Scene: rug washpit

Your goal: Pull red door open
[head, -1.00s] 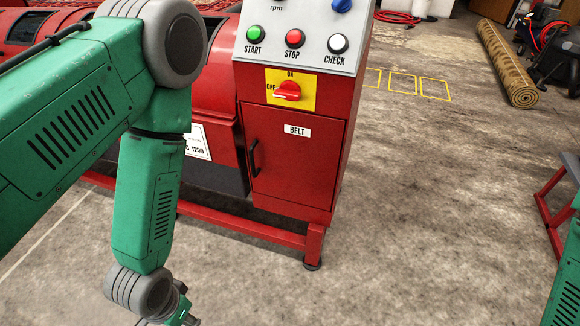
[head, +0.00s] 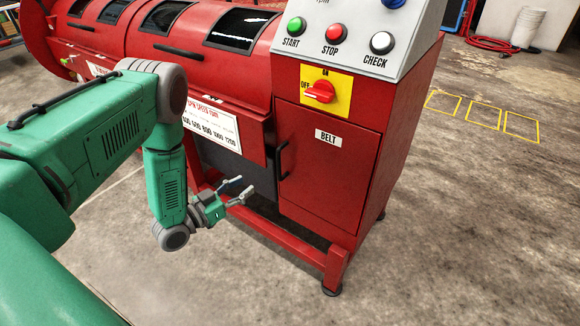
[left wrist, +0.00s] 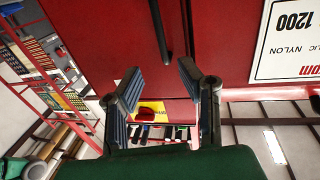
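The red door (head: 325,175) with a white BELT label is closed on the front of the red machine cabinet. Its black vertical handle (head: 282,160) is near the door's left edge. My left gripper (head: 241,187) is open and empty, a little left of and below the handle in the head view. In the left wrist view, which shows the scene upside down, the open fingers (left wrist: 161,74) face the red front. The handle (left wrist: 161,30) appears beyond them, roughly in line with the gap. The fingers do not appear to touch it. My right gripper is not in view.
Above the door are a yellow switch plate (head: 326,91) with a red knob and a grey button panel (head: 352,38). A white speed sign (head: 211,123) is left of the handle. A red base frame (head: 338,268) runs below. The concrete floor in front is clear.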

